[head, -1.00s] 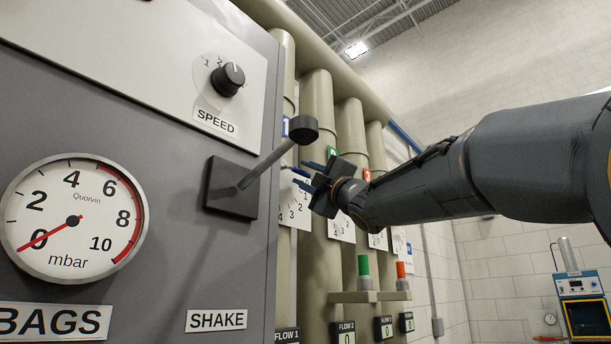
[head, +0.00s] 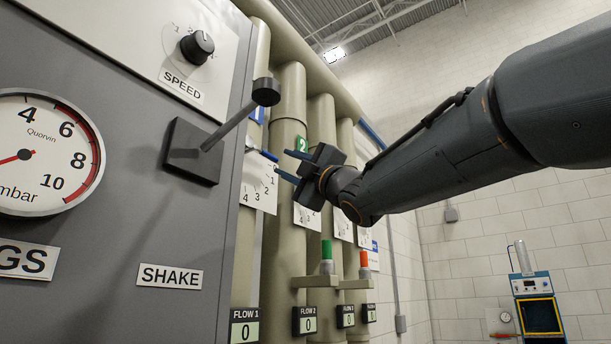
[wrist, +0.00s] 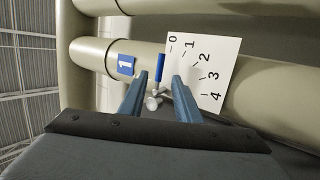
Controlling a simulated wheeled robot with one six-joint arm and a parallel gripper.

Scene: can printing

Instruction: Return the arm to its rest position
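My gripper (head: 284,165) is at the middle of the head view, with two blue fingers reaching left from a dark body. In the wrist view the fingers (wrist: 160,88) are spread apart with nothing held between them. A blue-handled valve lever (wrist: 160,67) on pipe 1 appears between and beyond the fingertips. The same blue handle (head: 268,156) is just left of the fingertips in the head view, with a small visible gap. My arm reaches in from the upper right, bent down at the wrist.
The grey panel on the left carries the SHAKE lever (head: 230,122), SPEED knob (head: 196,47) and pressure gauge (head: 50,150). Beige pipes (head: 288,215) stand behind my gripper, with 0–4 scale cards (head: 260,187) and flow displays.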

